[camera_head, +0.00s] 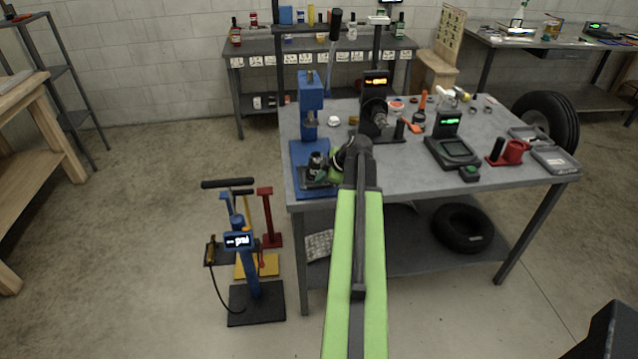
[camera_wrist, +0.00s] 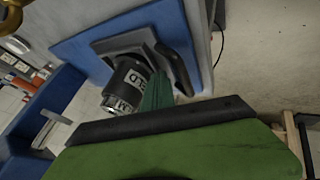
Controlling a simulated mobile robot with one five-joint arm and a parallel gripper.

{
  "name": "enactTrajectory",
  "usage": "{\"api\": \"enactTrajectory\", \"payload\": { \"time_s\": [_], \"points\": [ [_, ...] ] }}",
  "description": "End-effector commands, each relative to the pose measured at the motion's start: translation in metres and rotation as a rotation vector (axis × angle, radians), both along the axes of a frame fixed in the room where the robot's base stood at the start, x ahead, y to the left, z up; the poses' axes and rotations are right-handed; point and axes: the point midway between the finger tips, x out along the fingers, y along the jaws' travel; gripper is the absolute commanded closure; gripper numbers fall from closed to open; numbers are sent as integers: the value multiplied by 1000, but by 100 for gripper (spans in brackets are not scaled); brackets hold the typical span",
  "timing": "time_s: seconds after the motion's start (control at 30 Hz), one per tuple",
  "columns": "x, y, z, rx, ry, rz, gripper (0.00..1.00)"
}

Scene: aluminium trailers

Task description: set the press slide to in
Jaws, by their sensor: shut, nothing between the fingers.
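The blue press (camera_head: 311,100) stands on the left end of the grey workbench, on a blue base plate (camera_head: 300,152). Its dark grey slide (camera_head: 306,184) lies at the front of that plate, out from under the press column, with a dark labelled cylinder (camera_head: 314,165) on it. In the wrist view the slide (camera_wrist: 180,62) and the cylinder (camera_wrist: 126,82) show close up on the blue base (camera_wrist: 75,50). My gripper (camera_head: 334,172) is shut and empty, right beside the slide and cylinder. Its green fingers (camera_wrist: 158,92) overlap the slide's edge in the wrist view; contact cannot be told.
Floor stands (camera_head: 250,290) are left of the bench. Open floor (camera_head: 150,220) lies farther left.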

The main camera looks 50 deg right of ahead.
Motion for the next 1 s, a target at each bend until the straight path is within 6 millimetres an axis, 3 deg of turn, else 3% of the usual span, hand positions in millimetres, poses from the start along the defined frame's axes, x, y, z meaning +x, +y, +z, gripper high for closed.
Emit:
{"api": "enactTrajectory", "payload": {
  "time_s": [0.6, 1.0],
  "points": [
    [97, -84, 0, -2, 1, 0, 100],
    [118, -101, 0, -2, 1, -1, 100]
  ]
}}
